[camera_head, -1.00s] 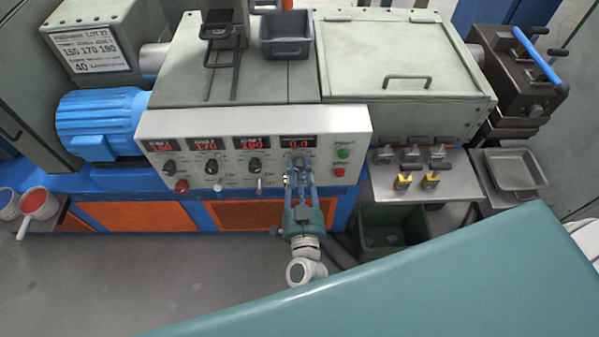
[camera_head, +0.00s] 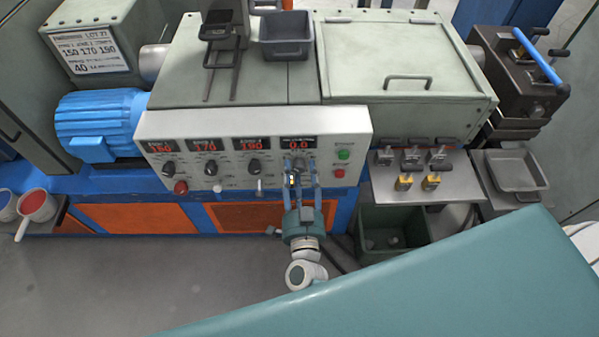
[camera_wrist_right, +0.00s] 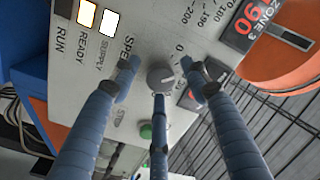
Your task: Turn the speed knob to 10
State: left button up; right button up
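The speed knob (camera_wrist_right: 160,77) is a grey round knob on the white control panel. In the right wrist view it sits between the tips of my right gripper (camera_wrist_right: 158,84). The three blue fingers are spread around the knob, with visible gaps at the sides; I cannot tell whether the lower finger touches it. In the head view my right gripper (camera_head: 301,168) reaches up to the panel's right part and largely hides the knob. The red display (camera_head: 297,143) above it reads 0.0. My left gripper is not in view.
A green button (camera_head: 344,154) and a red button (camera_head: 339,173) sit just right of my gripper. A metal shelf (camera_head: 390,190) with small fittings stands farther right.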

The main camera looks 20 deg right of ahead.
jog(key=v, duration=1.2)
jog(key=shift+f, duration=0.15)
dwell(0.3)
